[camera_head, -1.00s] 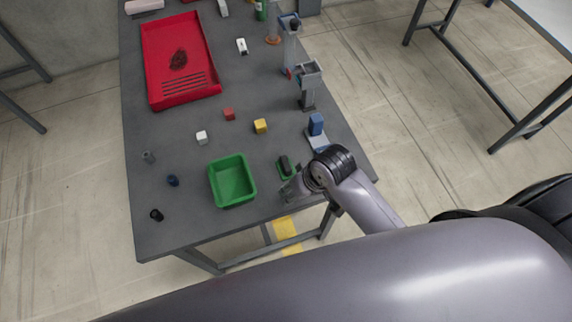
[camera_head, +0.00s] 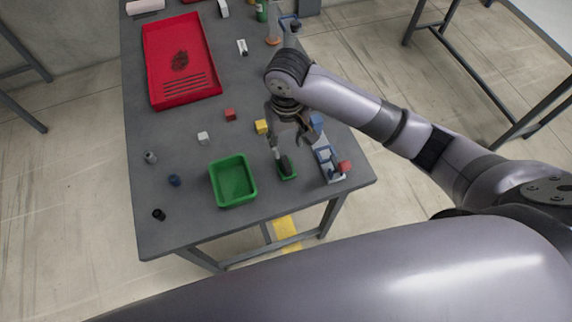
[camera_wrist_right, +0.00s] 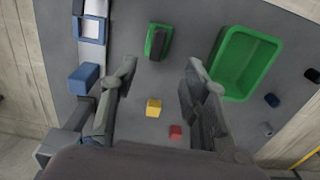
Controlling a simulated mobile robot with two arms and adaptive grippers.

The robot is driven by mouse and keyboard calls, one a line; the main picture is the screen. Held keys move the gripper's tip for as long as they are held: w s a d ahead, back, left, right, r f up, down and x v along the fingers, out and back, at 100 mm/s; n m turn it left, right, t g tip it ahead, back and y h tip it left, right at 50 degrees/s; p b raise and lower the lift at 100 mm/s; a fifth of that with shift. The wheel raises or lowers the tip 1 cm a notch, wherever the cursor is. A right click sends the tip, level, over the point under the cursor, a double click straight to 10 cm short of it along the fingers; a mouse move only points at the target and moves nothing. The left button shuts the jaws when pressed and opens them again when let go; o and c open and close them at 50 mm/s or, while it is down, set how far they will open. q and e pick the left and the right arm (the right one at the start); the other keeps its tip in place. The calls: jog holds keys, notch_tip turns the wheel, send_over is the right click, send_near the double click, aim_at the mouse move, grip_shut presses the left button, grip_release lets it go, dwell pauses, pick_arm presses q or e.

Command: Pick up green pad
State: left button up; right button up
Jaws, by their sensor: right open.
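The green pad (camera_head: 290,178) is a small green base with a dark block-like part on top. It lies on the grey table to the right of the green bin. It also shows in the right wrist view (camera_wrist_right: 151,36), at the top centre. My right gripper (camera_head: 292,147) is open and empty, just beyond the pad in the head view. In the right wrist view its spread fingertips (camera_wrist_right: 161,72) leave a wide gap, with the pad ahead of that gap. I cannot tell the exact height between them. My left gripper is not in view.
The green bin (camera_head: 234,202) stands left of the pad. A grey-blue fixture (camera_head: 326,165) with a red block (camera_head: 345,167) is close on the right. A yellow cube (camera_head: 261,127), a red cube (camera_head: 230,114) and a white cube (camera_head: 203,138) lie near. The red tray (camera_head: 160,98) is farther back.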

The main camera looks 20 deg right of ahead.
aim_at(286, 163)
notch_tip(286, 163, down, 8)
jog(key=shift+f+p, duration=0.1)
jog(key=shift+p, duration=0.45)
jog(key=f, duration=0.2)
jog(key=w+f+p, duration=0.1)
jog(key=f, duration=0.1)
jog(key=shift+d, duration=0.1)
jog(key=shift+f, duration=0.55)
jog(key=shift+c, duration=0.4)
grip_shut()
jog(key=shift+w, duration=0.1)
